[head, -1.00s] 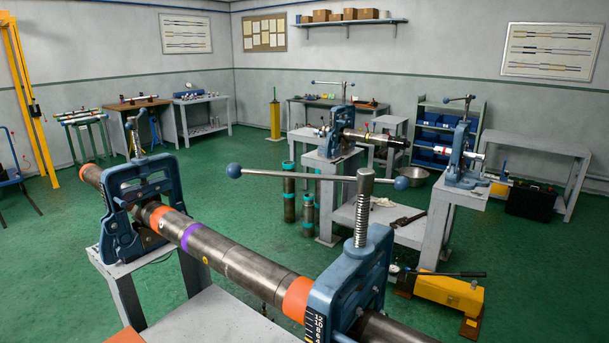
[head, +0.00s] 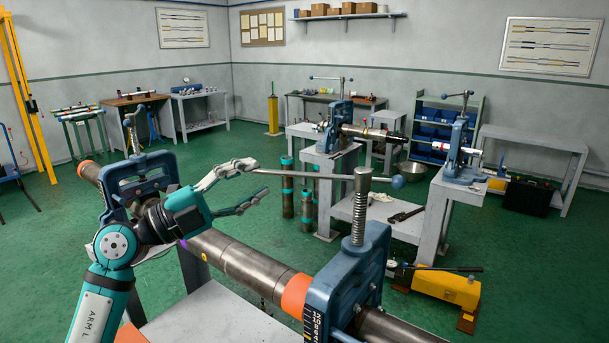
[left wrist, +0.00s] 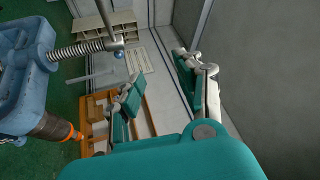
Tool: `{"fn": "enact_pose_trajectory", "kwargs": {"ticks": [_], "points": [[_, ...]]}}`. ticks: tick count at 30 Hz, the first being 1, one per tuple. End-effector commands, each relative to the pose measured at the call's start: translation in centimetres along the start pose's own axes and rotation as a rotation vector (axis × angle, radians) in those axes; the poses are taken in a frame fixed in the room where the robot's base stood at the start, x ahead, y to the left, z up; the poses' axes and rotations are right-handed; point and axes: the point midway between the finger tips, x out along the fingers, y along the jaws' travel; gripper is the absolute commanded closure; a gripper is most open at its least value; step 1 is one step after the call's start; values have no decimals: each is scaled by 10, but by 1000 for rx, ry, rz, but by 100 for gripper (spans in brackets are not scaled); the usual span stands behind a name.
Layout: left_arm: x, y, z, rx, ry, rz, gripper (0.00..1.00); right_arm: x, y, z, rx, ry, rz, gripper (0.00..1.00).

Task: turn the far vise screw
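A blue vise (head: 345,270) clamps the long steel pipe (head: 235,262) at the front right. Its threaded screw (head: 360,215) stands upright and carries a long tommy bar (head: 320,175) with a blue ball (head: 398,181) at its right end. A second blue vise (head: 140,178) with its own screw (head: 132,132) grips the pipe further left, partly behind my arm. My left gripper (head: 247,186) is open and empty, fingers spread. Its upper finger overlaps the bar's left end and hides that ball; I cannot tell whether they touch. The left wrist view shows the open fingers (left wrist: 165,88) and a vise screw (left wrist: 80,48). My right gripper is out of view.
More vises on grey stands, one with a dark pipe (head: 370,134), stand further back. A yellow pump (head: 447,288) sits on the floor at right. Teal-banded pipes (head: 288,190) stand behind the bar. Green floor (head: 60,250) is open at left.

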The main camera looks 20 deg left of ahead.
Motion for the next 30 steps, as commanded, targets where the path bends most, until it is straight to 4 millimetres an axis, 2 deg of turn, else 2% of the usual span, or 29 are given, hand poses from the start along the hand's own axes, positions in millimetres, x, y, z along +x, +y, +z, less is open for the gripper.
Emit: {"fn": "enact_pose_trajectory", "kwargs": {"ticks": [3,6,10,13,17,30], "points": [[-10,-2,26,56,-71,219,64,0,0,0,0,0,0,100],[-23,-2,44,59,-143,341,64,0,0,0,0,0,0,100],[-32,-2,56,51,-195,411,64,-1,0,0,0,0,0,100],[-28,0,59,46,-202,421,64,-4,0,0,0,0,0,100],[-10,6,61,45,-198,421,64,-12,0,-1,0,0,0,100],[76,44,79,45,-196,420,64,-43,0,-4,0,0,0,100]]}}
